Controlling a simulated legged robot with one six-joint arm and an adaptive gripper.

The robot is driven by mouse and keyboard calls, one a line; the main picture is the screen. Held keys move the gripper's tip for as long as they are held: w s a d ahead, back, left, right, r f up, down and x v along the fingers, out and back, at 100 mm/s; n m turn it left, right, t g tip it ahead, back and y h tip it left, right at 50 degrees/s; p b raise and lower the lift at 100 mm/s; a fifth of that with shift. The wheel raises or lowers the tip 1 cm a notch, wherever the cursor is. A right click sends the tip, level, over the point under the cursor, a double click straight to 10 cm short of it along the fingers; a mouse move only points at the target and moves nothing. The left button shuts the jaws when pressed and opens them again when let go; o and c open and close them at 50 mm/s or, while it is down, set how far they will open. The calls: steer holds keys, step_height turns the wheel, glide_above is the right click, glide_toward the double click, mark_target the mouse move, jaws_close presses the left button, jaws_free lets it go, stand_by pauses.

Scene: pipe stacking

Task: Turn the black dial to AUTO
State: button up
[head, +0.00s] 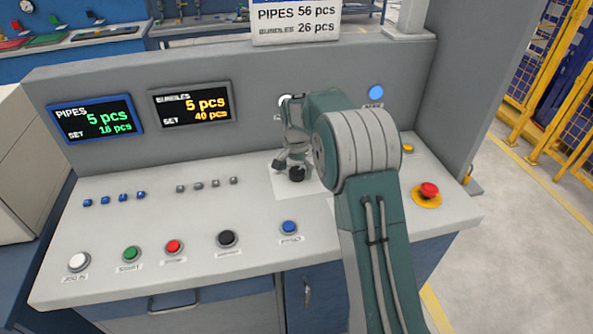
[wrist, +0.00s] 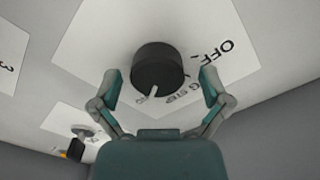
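The black dial (head: 297,174) sits on a white label plate on the sloping console, partly hidden by my gripper in the head view. In the wrist view the black dial (wrist: 158,68) shows whole, with a pale pointer mark near its lower edge. Printed letters reading OFF show to its right, and other lettering below is partly covered; I cannot read AUTO. My gripper (head: 290,162) is right at the dial. In the wrist view my gripper (wrist: 159,78) is open, one finger on each side of the dial, with gaps visible between fingers and dial.
Several push buttons line the console front, including a black button (head: 228,239) and a blue button (head: 289,228). A red emergency stop (head: 428,190) stands at the right. The upright panel (head: 260,90) with two displays rises behind the dial.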

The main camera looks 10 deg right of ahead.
mark_target(296, 170)
steer(key=shift+r, duration=0.1)
step_height(296, 170, up, 12)
stand_by(0.6)
